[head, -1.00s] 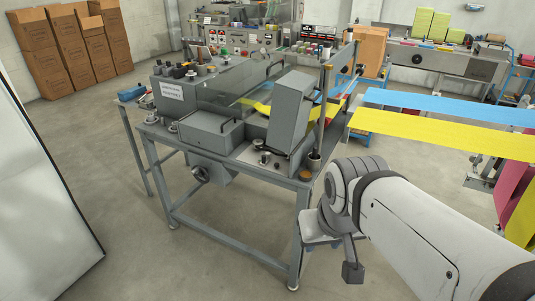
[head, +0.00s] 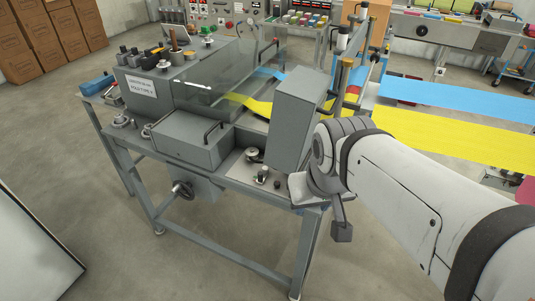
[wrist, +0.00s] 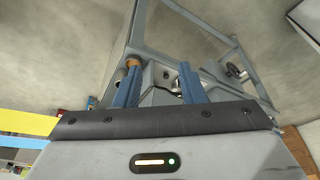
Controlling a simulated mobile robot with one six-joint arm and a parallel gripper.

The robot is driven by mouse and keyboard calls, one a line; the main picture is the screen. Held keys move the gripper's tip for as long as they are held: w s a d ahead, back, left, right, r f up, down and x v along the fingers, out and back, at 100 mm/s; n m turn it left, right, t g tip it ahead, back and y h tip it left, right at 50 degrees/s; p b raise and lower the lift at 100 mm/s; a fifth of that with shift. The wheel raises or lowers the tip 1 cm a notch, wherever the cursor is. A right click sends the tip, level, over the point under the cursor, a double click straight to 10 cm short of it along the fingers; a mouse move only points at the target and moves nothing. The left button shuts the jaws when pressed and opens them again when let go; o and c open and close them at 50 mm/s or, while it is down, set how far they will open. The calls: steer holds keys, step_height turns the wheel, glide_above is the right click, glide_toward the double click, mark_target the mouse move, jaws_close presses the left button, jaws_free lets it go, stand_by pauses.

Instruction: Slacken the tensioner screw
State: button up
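My gripper (wrist: 158,67) shows in the wrist view as two blue fingers spread apart with nothing held between them. Past the fingertips are the grey machine's corner and a small dark round fitting (wrist: 166,75). A brown-topped knob (wrist: 133,62) stands by the left fingertip; I cannot tell whether they touch. In the head view my arm's end hangs by the machine's right front corner, and the fingers are hidden. Small dark knobs (head: 263,174) stand on the light plate there, and a handwheel (head: 183,188) sits below the bench top. I cannot tell which is the tensioner screw.
The grey machine (head: 190,138) has a tall grey box (head: 300,115) beside my arm. Blue (head: 450,97) and yellow (head: 450,138) webs run off to the right. Open floor (head: 90,190) lies left of the bench, with a white panel (head: 30,250) at lower left.

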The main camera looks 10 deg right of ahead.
steer(key=shift+o, duration=0.4)
steer(key=shift+s+a+r, duration=0.1)
steer(key=shift+s+a, duration=0.05)
steer(key=shift+a, duration=0.05)
steer(key=shift+f, duration=0.3)
steer(key=w+d+f+n+h+b, duration=0.1)
steer(key=w+f+n+h+b, duration=0.1)
steer(key=f+n+b, duration=0.35)
steer(key=w+d+f+n+h+b, duration=0.1)
steer(key=d+f+n+h+b, duration=0.1)
steer(key=f+b, duration=0.5)
steer(key=n+t+h+b, duration=0.9)
steer(key=n+b, duration=1.2)
steer(key=b, duration=1.6)
glide_toward(276, 186)
steer(key=shift+m+t+y, duration=0.25)
steer(key=shift+t+y, duration=0.45)
steer(key=x, duration=0.8)
steer(key=shift+d, duration=0.55)
steer(key=shift+s, duration=0.1)
